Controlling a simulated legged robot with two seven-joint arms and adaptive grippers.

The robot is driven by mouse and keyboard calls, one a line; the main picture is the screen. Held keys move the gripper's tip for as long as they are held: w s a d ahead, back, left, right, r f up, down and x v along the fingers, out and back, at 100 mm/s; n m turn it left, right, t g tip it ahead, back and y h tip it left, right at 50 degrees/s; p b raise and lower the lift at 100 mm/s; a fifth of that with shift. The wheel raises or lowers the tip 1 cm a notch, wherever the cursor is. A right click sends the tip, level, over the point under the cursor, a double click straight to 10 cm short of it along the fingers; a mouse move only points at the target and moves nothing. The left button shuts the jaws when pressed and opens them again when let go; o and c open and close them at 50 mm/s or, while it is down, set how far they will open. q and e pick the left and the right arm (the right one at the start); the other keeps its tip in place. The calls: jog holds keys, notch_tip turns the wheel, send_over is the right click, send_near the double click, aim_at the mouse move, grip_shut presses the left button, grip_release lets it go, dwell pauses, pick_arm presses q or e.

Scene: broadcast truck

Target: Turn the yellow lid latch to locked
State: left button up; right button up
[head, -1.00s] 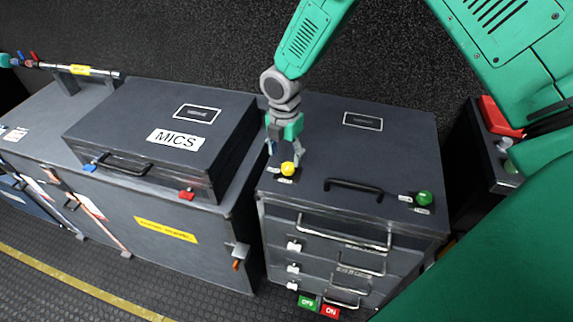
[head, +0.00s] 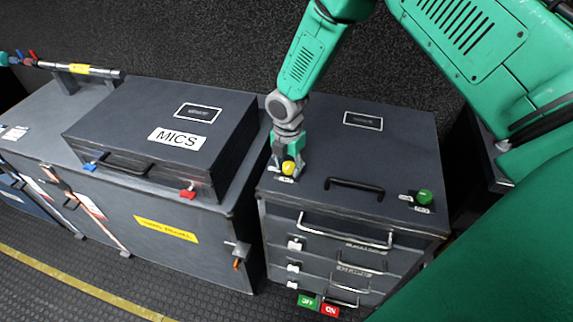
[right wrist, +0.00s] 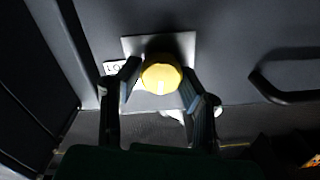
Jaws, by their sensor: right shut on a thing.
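The yellow lid latch (head: 288,168) is a round knob at the front left of the dark drawer cabinet's lid (head: 310,150). In the right wrist view the yellow knob (right wrist: 161,77) sits on a pale plate, with part of a label showing to its left. My right gripper (head: 287,165) is down at the knob from above. In the right wrist view its two fingers (right wrist: 160,85) stand on either side of the knob, shut on it. The label is partly hidden, so the knob's setting cannot be read. My left gripper is not in view.
A green knob (head: 424,197) is at the lid's front right, and a black handle (head: 354,187) lies between the knobs. The MICS case (head: 160,165) stands close on the left. My green arm covers the right side.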

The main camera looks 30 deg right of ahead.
jog(key=shift+w+d+r, duration=0.15)
jog(key=shift+w+d, duration=0.05)
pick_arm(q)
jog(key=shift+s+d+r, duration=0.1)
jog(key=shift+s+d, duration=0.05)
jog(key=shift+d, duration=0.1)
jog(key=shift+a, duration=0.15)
pick_arm(e)
jog(key=shift+w+a, duration=0.1)
jog(key=shift+a, duration=0.05)
